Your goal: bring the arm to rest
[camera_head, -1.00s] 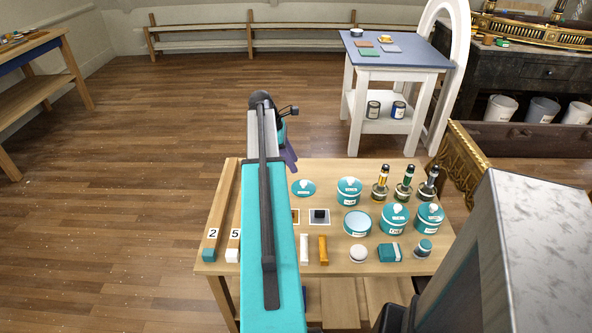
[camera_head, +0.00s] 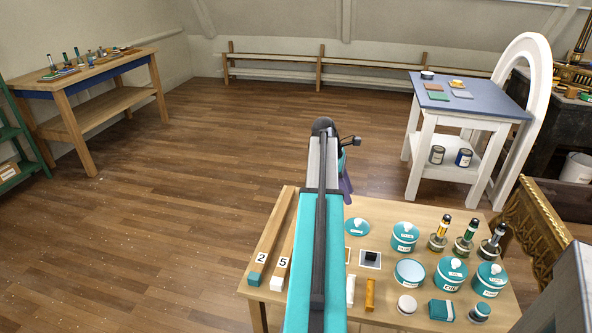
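My teal and dark arm stretches up the picture from the bottom, over the left part of the wooden table (camera_head: 300,217). My gripper (camera_head: 346,184) is at the arm's far end, beyond the table's back edge. It is small and partly behind the arm, so its fingers cannot be made out clearly. No object shows in it.
The wooden table holds bars marked 2 and 5 (camera_head: 272,240), teal tins (camera_head: 404,237), bottles (camera_head: 466,238) and small blocks. A white stand with a blue top (camera_head: 476,104) is at the back right. A workbench (camera_head: 90,75) is at the left. Floor between is clear.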

